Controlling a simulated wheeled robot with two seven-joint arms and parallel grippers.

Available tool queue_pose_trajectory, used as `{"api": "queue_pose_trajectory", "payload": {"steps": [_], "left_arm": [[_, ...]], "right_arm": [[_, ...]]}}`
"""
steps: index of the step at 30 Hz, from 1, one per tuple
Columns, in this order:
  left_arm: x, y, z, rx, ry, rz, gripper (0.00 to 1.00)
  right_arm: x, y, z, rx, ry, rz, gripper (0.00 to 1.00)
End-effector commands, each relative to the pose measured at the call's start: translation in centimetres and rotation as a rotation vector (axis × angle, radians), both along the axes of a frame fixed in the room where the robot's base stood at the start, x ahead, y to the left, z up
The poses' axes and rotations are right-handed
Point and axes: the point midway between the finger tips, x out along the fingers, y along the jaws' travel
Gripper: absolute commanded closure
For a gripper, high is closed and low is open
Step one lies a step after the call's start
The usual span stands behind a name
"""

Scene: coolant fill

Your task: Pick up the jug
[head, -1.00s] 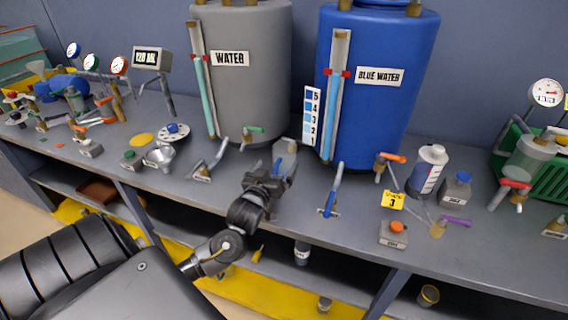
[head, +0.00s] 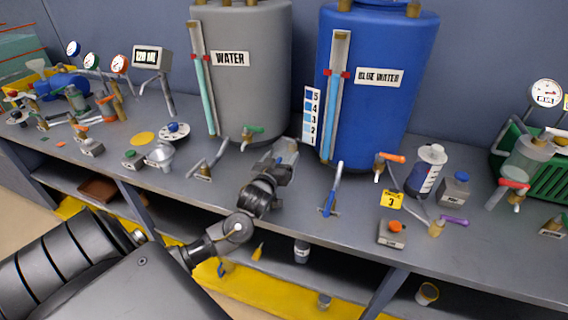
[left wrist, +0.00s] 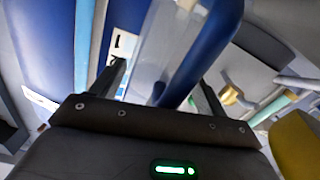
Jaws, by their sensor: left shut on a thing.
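The jug is clear with a blue handle. In the head view the jug (head: 288,149) is partly hidden behind my left gripper (head: 276,168), between the grey and blue tanks. In the left wrist view the clear jug wall (left wrist: 166,45) and its thick blue handle (left wrist: 207,48) are close up. The fingers of my left gripper (left wrist: 163,92) stand on either side of the jug and are shut on it. The jug's base is hidden, so I cannot tell whether it touches the bench. My right gripper is not in view.
A blue lever (head: 332,190) rises right of the jug; another lever (head: 207,162) is on the left.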

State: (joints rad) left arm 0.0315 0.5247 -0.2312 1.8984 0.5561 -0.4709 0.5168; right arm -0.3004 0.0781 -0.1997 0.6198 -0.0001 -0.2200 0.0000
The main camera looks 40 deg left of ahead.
Motion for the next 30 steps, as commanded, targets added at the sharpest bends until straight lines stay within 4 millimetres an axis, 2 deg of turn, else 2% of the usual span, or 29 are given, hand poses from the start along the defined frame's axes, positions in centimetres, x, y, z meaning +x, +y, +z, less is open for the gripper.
{"api": "queue_pose_trajectory", "payload": {"steps": [10, 14, 16, 24, 30], "left_arm": [[0.0, 0.0, 0.5, -0.001, -0.004, 0.0, 0.49], [0.0, 0.0, 1.8, 0.001, -0.006, -0.001, 0.49], [0.0, 0.0, 3.1, -0.001, -0.009, 0.001, 0.49], [-5.2, 0.8, 9.4, 0.004, -0.006, -0.001, 0.5], [-10.0, 1.6, 11.2, 0.006, 0.001, -0.001, 0.5]], "right_arm": [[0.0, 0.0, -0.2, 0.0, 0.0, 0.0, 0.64], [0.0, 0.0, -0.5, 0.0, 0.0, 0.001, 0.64], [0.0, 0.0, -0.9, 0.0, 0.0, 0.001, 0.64], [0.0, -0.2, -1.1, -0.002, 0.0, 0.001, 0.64], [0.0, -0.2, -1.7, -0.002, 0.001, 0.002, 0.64]]}}
